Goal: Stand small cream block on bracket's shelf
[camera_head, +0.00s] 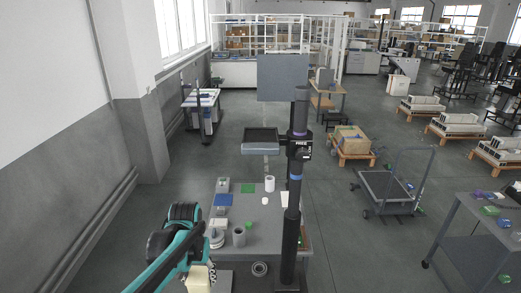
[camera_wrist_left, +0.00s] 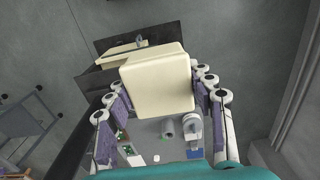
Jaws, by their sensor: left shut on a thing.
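A cream block (camera_wrist_left: 157,82) fills the middle of the left wrist view, clamped between the purple-padded fingers of my left gripper (camera_wrist_left: 160,95). In the head view a cream block (camera_head: 198,280) shows at the bottom, beside the end of my teal left arm. The fingers there are mostly hidden by the arm. A dark, shallow shelf (camera_head: 262,137) with a grey front juts left from a bracket on the black column (camera_head: 297,170), beyond and above the table. The shelf looks empty. The block is apart from it. My right gripper is out of view.
The column stands along the table's right side. A cart (camera_head: 390,190) stands farther right.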

